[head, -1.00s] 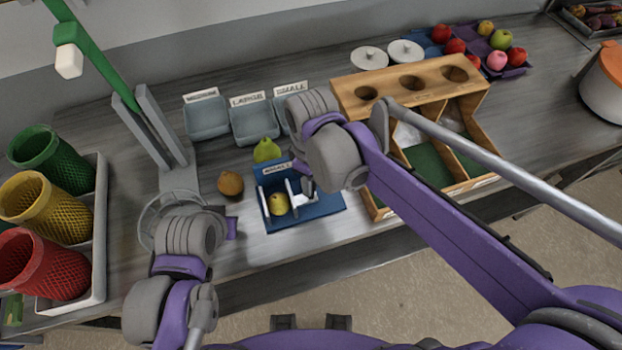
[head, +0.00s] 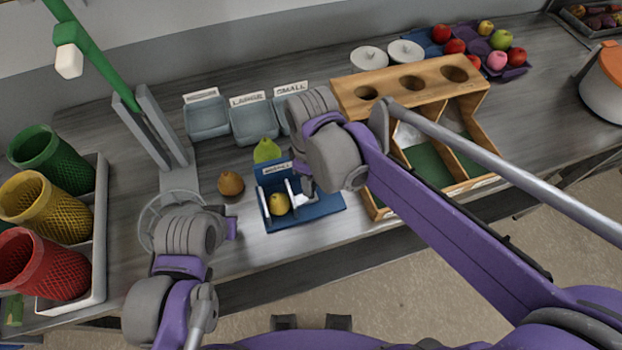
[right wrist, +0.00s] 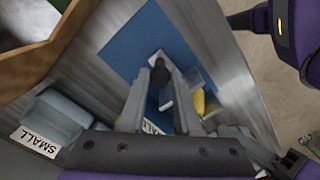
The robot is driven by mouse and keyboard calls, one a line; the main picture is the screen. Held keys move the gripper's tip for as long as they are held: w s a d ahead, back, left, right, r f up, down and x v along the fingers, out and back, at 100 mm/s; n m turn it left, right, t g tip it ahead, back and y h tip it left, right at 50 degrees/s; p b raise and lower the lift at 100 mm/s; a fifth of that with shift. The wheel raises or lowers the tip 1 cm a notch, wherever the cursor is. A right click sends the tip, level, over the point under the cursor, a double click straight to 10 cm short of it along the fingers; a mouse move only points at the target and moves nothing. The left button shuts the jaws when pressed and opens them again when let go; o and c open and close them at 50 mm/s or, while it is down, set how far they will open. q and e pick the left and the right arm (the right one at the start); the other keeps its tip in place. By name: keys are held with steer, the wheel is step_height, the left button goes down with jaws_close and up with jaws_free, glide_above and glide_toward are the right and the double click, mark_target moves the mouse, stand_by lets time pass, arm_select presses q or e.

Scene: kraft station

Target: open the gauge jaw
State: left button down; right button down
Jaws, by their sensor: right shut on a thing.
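The gauge is a blue base (head: 328,206) with upright white plates and a small label at its back. A yellow fruit (head: 279,204) sits between the plates; it shows partly in the right wrist view (right wrist: 199,101). The gauge jaw (head: 291,190) is the right-hand white plate, beside the fruit. My right gripper (head: 304,180) is over the gauge, right of the fruit. In the right wrist view its fingers (right wrist: 161,76) are shut on the jaw's dark knob (right wrist: 160,71). My left gripper (head: 232,228) is left of the gauge; its fingers are hidden.
A green pear (head: 266,150) and a brown fruit (head: 231,184) stand behind and left of the gauge. Labelled grey trays (head: 207,119) stand farther back. A wooden box (head: 365,87) with holes is close on the right. Mesh baskets (head: 45,265) fill the far left.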

steer(key=shift+w+d, duration=0.25)
steer(key=shift+d, duration=0.5)
steer(key=shift+w+d, duration=0.25)
steer(key=shift+d, duration=0.45)
steer(key=shift+w+d, duration=0.25)
steer(key=shift+d, duration=0.5)
steer(key=c, duration=0.6)
jaws_free()
steer(key=shift+a, duration=0.1)
steer(key=shift+r, duration=0.1)
arm_select(q)
steer(key=shift+w+r+p, duration=0.2)
steer(key=shift+r+p, duration=0.1)
steer(key=shift+r, duration=0.1)
arm_select(e)
step_height(320, 180, up, 11)
steer(key=shift+f, duration=0.2)
